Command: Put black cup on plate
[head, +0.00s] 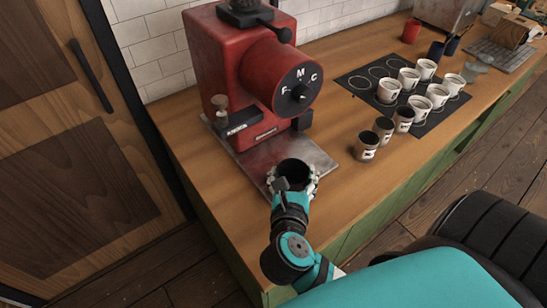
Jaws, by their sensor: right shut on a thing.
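My right gripper (293,183) is shut around a black cup (294,170) at the front of the red coffee grinder. The cup looks upright, with its dark open mouth facing up; the fingers hide much of its sides. The grey metal plate (256,160) lies on the wooden counter under and in front of the grinder. The cup is over the plate's front part. I cannot tell whether its base touches the plate. My left gripper is not in view.
The red grinder (262,72) stands at the plate's back. Brown cups (366,147) stand to the right. Several white cups (389,91) stand on a dark mat (352,83). A red cup (411,31) is farther back. Bare counter (335,137) lies between plate and cups.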

